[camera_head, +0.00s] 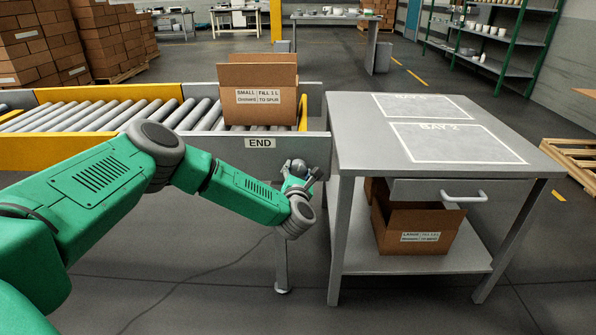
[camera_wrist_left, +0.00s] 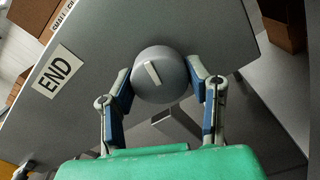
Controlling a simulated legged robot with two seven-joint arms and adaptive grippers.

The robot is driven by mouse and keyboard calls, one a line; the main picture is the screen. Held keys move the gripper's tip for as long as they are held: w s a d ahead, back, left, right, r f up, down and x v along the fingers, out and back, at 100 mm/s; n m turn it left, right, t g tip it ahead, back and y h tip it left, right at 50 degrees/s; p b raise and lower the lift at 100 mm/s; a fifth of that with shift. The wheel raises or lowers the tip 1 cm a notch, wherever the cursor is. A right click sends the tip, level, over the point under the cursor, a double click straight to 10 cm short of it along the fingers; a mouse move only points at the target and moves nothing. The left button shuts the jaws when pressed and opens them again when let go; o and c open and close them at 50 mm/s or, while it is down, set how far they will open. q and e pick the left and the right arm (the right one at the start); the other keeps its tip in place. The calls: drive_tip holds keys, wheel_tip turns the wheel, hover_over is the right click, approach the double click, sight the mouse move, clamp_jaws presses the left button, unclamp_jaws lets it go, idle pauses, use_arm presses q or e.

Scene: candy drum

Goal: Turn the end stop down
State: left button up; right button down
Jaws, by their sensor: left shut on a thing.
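A round grey knob (camera_head: 298,165) sits on the grey panel (camera_head: 230,149) at the conveyor's end, to the right of the END label (camera_head: 260,143). In the left wrist view the knob (camera_wrist_left: 161,76) has a short pale bar on its face, and the label (camera_wrist_left: 57,71) appears tilted. My left gripper (camera_head: 298,178) reaches it from the front. In the left wrist view its two fingers (camera_wrist_left: 165,85) are shut on the knob, one on each side. My right gripper is not in view.
An open carton (camera_head: 265,103) stands on the rollers right behind the END panel. A grey table (camera_head: 360,140) with marked bays stands to the right, with a drawer (camera_head: 440,190) and another carton (camera_head: 412,230) on its lower shelf. The marked tabletop is clear.

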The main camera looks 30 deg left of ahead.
use_arm(q)
drive_tip(key=m, duration=0.3)
drive_tip(key=shift+m+p, duration=0.35)
drive_tip(key=shift+m, duration=0.05)
drive_tip(key=m+p, duration=0.1)
drive_tip(key=m, duration=0.2)
drive_tip(key=shift+d+m, duration=0.1)
drive_tip(key=shift+m, duration=0.2)
drive_tip(key=m, duration=0.3)
drive_tip(key=shift+m+p, duration=0.3)
drive_tip(key=shift+p, duration=0.1)
drive_tip(key=shift+f+m+p, duration=0.1)
drive_tip(key=shift+m+p, duration=0.35)
drive_tip(key=shift+m, duration=1.45)
drive_tip(key=o, duration=1.2)
drive_tip(key=shift+f, duration=0.1)
drive_tip(key=shift+c, duration=0.2)
drive_tip(key=v, duration=1.2)
